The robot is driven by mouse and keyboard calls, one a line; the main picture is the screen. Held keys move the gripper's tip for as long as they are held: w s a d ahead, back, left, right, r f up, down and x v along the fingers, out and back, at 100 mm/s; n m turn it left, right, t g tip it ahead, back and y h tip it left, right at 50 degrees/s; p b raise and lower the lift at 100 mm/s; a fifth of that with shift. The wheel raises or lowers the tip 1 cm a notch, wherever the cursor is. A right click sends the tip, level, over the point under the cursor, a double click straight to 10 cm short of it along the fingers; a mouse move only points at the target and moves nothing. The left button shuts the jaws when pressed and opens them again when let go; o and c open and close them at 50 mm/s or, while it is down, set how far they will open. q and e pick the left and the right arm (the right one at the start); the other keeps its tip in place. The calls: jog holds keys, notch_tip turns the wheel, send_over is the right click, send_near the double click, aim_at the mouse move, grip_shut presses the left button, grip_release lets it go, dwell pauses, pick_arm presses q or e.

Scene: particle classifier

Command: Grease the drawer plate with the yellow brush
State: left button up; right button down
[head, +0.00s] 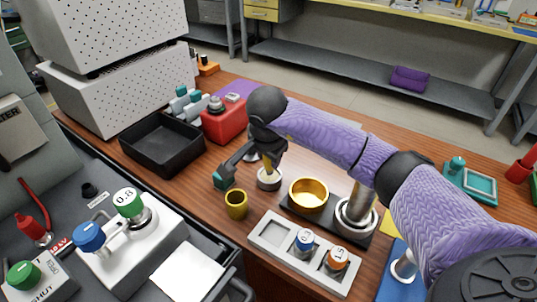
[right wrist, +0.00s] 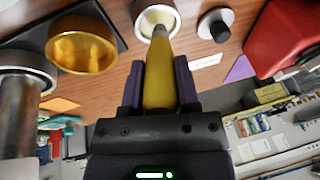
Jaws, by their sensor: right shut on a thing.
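The yellow brush (right wrist: 159,85) is clamped between the fingers of my right gripper (right wrist: 160,82), which also shows in the head view (head: 268,158). The brush's tip points at a small round pale dish (head: 269,180), also seen in the right wrist view (right wrist: 143,12). Tip and dish overlap in the picture; I cannot tell whether they touch. A white square plate (head: 188,275), apparently the drawer plate, lies at the bottom of the head view, well apart from the brush. My left gripper is out of view.
A yellow cup (head: 236,206), a gold bowl (head: 309,197) and a metal cylinder on a dark base stand close to the dish. A grey tray (head: 270,234) holds blue and orange weights. A black bin (head: 150,148) and red box (head: 222,124) stand behind.

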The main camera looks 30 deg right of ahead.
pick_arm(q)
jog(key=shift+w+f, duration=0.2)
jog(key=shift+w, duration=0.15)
pick_arm(e)
jog(key=shift+f, duration=0.25)
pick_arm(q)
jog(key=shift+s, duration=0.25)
pick_arm(e)
jog(key=shift+f, duration=0.15)
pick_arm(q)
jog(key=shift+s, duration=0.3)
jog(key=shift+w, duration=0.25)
pick_arm(e)
jog(key=shift+r+p, duration=0.3)
jog(key=shift+r, duration=0.15)
notch_tip(320, 180, up, 6)
jog(key=p, duration=0.4)
jog(key=shift+r+p, duration=0.15)
jog(key=shift+p, duration=0.25)
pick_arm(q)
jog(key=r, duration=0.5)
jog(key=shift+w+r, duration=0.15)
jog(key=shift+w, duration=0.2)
